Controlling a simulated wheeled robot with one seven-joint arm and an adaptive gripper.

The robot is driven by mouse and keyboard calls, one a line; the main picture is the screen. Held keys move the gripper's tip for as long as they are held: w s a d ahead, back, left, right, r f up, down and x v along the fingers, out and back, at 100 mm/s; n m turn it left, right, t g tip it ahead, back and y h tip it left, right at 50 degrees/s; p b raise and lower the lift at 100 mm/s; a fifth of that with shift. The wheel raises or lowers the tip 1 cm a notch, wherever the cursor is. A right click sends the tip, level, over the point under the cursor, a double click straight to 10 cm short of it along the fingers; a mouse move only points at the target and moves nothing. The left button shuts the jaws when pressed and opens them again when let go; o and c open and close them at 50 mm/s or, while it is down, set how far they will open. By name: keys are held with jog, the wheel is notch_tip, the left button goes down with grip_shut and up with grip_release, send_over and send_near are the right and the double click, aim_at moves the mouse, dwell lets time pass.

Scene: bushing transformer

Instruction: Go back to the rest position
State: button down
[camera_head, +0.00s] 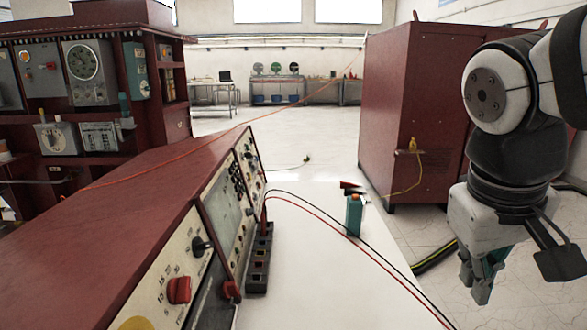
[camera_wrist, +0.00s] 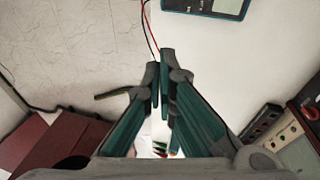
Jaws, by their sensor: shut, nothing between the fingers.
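My gripper (camera_head: 480,285) hangs at the right of the head view, pointing down, beyond the right edge of the white table (camera_head: 310,285). Its fingers are together with nothing held. In the wrist view the fingertips (camera_wrist: 160,72) meet near the middle, with the floor to their left and the white table behind and to their right. My arm is bent above the gripper at the right edge of the head view.
A teal device (camera_head: 354,215) stands on the table, with red and black cables crossing nearby. A large red cabinet (camera_head: 405,110) is behind. Open floor (camera_head: 280,150) lies between.

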jog(key=s+a+f+m+g+y, duration=0.1)
jog(key=s+a+f, duration=0.15)
jog(key=s, duration=0.45)
jog(key=s+a+f+y, duration=0.1)
jog(key=s+f, duration=0.3)
jog(key=s, duration=0.4)
notch_tip(320, 180, up, 21)
jog(key=t+p, duration=0.3)
jog(key=p, duration=1.6)
jog(key=shift+w+f+y, duration=0.2)
jog(key=shift+w+y, duration=0.05)
jog(key=shift+y, duration=0.05)
